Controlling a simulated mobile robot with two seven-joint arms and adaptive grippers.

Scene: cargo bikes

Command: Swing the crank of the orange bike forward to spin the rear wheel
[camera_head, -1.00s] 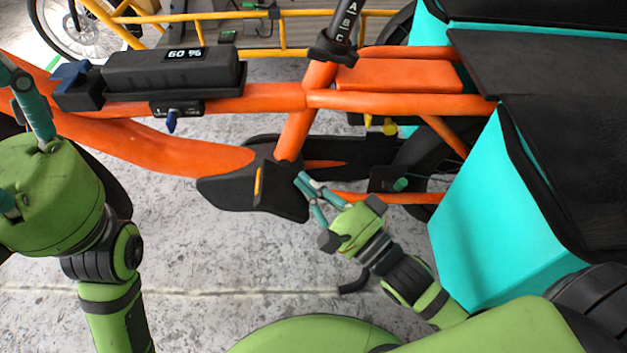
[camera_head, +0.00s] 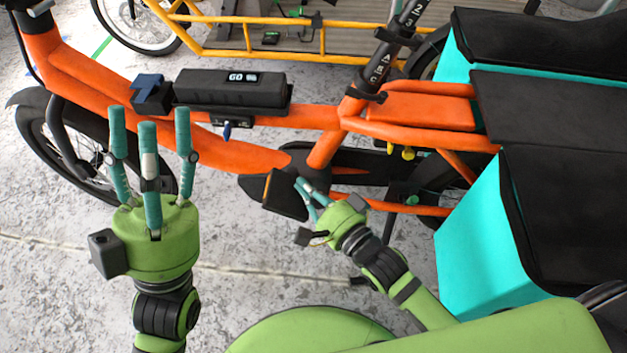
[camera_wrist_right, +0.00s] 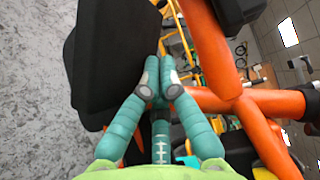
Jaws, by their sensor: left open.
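The orange bike (camera_head: 240,157) stands lengthwise across the head view. A black pedal (camera_head: 286,201) with an orange reflector (camera_head: 267,186) hangs below its seat tube; the crank arm behind it is mostly hidden. My right gripper (camera_head: 301,189) has its teal fingertips at the pedal's right edge. In the right wrist view, the fingers (camera_wrist_right: 160,85) converge with tips together beside the large black pedal (camera_wrist_right: 115,45); I see nothing clearly held. My left gripper (camera_head: 150,118) is open and empty, fingers pointing up, in front of the frame. The rear wheel is largely hidden behind the turquoise bag (camera_head: 470,235).
A black display box (camera_head: 232,92) sits on the orange frame. The front wheel (camera_head: 75,150) is at the left. A yellow bike (camera_head: 255,52) stands behind. The concrete floor (camera_head: 60,290) is clear at the lower left.

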